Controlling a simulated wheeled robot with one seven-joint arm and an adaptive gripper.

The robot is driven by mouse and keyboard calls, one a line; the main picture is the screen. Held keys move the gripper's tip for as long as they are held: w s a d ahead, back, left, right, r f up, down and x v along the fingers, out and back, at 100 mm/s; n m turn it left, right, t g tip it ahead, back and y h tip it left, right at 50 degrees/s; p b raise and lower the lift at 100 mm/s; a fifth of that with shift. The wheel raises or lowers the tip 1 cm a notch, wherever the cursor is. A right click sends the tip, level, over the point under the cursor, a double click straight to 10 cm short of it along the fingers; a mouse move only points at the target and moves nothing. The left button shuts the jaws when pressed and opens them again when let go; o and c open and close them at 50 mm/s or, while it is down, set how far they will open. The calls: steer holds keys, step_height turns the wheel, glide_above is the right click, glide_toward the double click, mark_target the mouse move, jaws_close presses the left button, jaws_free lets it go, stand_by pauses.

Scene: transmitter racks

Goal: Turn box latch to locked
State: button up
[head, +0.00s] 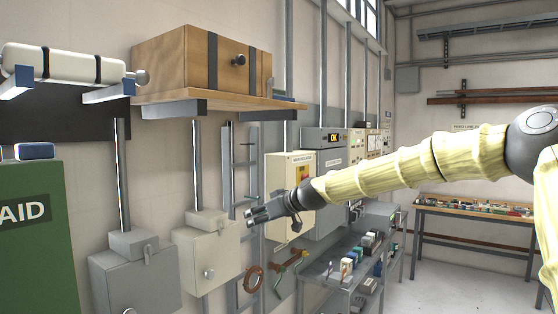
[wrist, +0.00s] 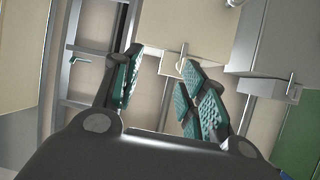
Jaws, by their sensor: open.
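A wooden box (head: 203,62) with dark straps and a round dark knob (head: 238,60) on its front sits on the wall shelf. Below hang a beige wall box (head: 225,247) with a round knob (head: 208,273) and a grey wall box (head: 105,284). The beige box (wrist: 190,25) and grey box (wrist: 258,45) also show in the wrist view, appearing roughly upside down. I cannot tell which box's latch is meant. My gripper (head: 249,217) is open and empty, in front of the wall right of the beige box; its fingers (wrist: 160,70) touch nothing visible.
The wooden shelf (head: 210,99) overhangs the wall boxes. A green cabinet (head: 40,250) stands at the left. A red valve wheel (head: 254,279) and a metal cart (head: 340,266) with small items are low to the right. Open floor (head: 450,285) lies at the lower right.

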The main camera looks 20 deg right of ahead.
steer(key=s+d+r+n+t+y, duration=0.1)
steer(key=s+d+r, duration=0.25)
steer(key=r, duration=1.05)
steer(key=s+d+r+n+t+y+p, duration=0.15)
steer(key=d+r, duration=0.35)
steer(key=r, duration=0.9)
steer(key=s+d+r+n+t+y, duration=0.1)
steer(key=s+d+r+n+y, duration=0.2)
steer(key=r, duration=1)
steer(key=w+a+m+h+p, duration=0.1)
steer(key=w+a+p, duration=0.3)
steer(key=w, duration=0.3)
steer(key=shift+w+a, duration=0.2)
steer(key=shift+a, duration=0.4)
steer(key=shift+h, duration=0.25)
jaws_close()
